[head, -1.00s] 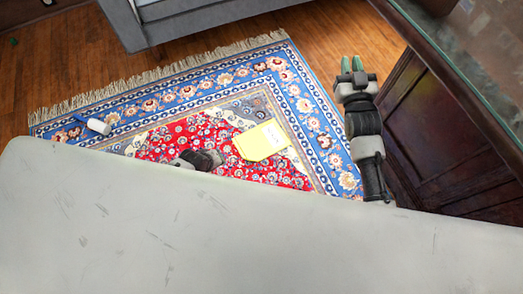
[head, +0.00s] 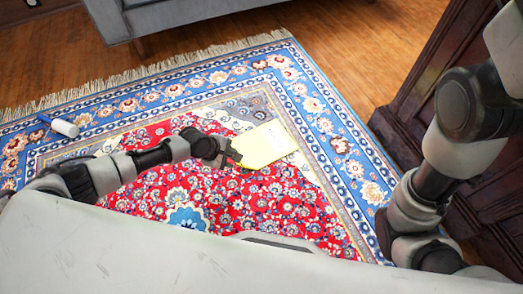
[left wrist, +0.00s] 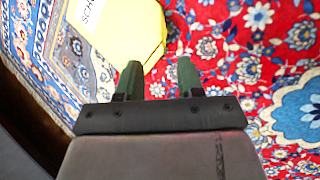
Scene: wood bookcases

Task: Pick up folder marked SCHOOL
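The yellow folder (head: 265,145) lies flat on the patterned rug. In the left wrist view the folder (left wrist: 128,38) has a white label with the letters "SCH" showing; the rest of the label is cut off by the frame. My left gripper (head: 232,156) is at the folder's left edge in the head view. In the left wrist view its two green fingers (left wrist: 158,72) are apart with nothing between them, and the folder is just beyond and left of them. I cannot tell whether they touch it. My right gripper is out of view; only the right arm's links show.
A blue and white bottle-like object (head: 60,125) lies on the rug (head: 190,90) at the left. A grey sofa (head: 190,14) stands at the back. A dark wood cabinet (head: 425,80) is close on the right. The rug around the folder is clear.

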